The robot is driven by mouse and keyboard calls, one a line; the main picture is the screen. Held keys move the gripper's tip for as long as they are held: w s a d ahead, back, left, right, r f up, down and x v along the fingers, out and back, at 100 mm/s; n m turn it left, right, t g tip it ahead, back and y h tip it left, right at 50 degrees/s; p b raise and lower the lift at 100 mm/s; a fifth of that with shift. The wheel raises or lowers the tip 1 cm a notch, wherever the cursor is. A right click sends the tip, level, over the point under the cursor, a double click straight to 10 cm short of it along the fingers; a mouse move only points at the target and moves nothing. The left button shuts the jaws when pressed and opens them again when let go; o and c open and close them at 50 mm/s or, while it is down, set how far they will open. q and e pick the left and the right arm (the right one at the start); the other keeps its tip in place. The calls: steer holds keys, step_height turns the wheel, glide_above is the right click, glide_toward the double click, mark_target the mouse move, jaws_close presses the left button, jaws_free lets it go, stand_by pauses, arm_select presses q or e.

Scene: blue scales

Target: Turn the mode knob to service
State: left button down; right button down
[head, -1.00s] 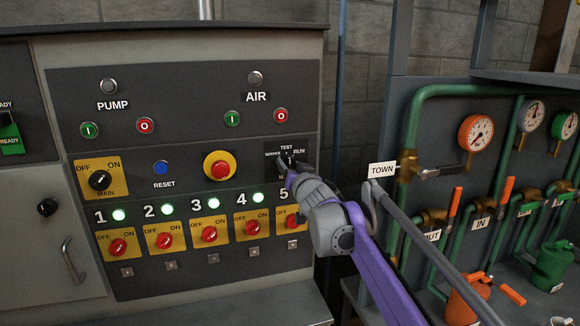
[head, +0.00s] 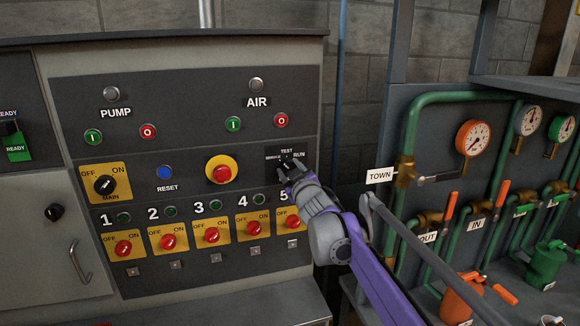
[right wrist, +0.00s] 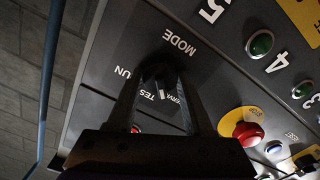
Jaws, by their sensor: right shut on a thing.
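The mode knob (right wrist: 160,84) is on a dark plate (head: 272,173) at the right of the control panel, with SERVICE at the left, TEST on top and RUN at the right. My right gripper (head: 285,170) comes from the lower right and covers most of the knob. In the right wrist view, the right gripper's (right wrist: 161,100) two fingers stand on either side of the knob and are shut on it. A white mark on the knob shows near the TEST and SERVICE lettering; I cannot tell exactly which it points at. My left gripper is not in view.
A red emergency button (head: 221,173) on a yellow disc is left of the knob. Red switches (head: 212,235) line the panel below, with dark lamps (head: 216,207) above them. Green pipes with orange-handled valves (head: 449,206) stand at the right, near my arm.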

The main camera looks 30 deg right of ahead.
steer(key=shift+n, duration=0.6)
steer(key=shift+c, duration=1.4)
jaws_free()
steer(key=shift+s, duration=0.1)
steer(key=b+v, duration=0.1)
steer(key=v, duration=0.9)
steer(key=shift+s, duration=0.3)
steer(key=shift+a+f, duration=0.1)
steer(key=shift+a, duration=0.1)
